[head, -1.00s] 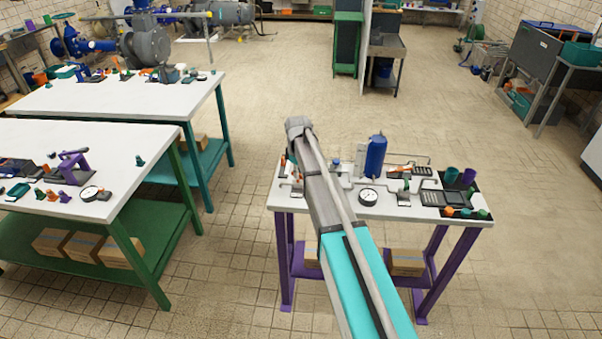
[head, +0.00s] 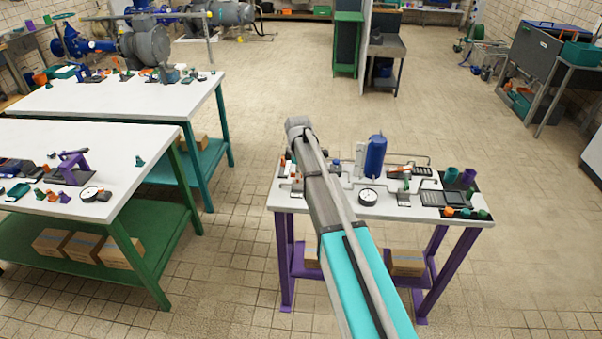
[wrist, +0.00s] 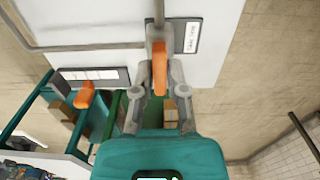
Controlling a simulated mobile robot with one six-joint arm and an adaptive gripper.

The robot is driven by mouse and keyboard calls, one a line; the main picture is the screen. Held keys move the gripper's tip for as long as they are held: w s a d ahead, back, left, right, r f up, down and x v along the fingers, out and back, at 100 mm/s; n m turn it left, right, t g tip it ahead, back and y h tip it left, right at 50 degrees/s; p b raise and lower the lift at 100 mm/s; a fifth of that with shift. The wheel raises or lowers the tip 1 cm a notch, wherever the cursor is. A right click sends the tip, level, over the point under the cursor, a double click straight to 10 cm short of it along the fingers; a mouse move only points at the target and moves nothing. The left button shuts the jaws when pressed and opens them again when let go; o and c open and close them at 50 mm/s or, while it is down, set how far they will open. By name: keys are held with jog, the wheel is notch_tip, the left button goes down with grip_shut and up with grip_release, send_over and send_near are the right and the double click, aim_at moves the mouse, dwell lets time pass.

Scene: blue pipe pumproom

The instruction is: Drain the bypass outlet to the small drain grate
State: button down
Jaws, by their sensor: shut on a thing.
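In the wrist view, my gripper (wrist: 159,75) is shut on an orange lever handle (wrist: 159,66) on a grey pipe (wrist: 95,47) above a white bench top. A second orange handle (wrist: 85,95) stands to the left, clear of the fingers. I cannot tell which pipe end is the bypass outlet.
A blue cylinder (head: 376,156) and a round gauge (head: 368,197) stand on the bench right of my arm. Two larger white-topped tables (head: 75,165) stand left.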

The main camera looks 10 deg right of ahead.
jog(key=shift+s+a, duration=0.2)
jog(key=shift+s, duration=0.05)
jog(key=c, duration=0.7)
grip_release()
jog(key=shift+w, duration=0.1)
jog(key=shift+w+d, duration=0.1)
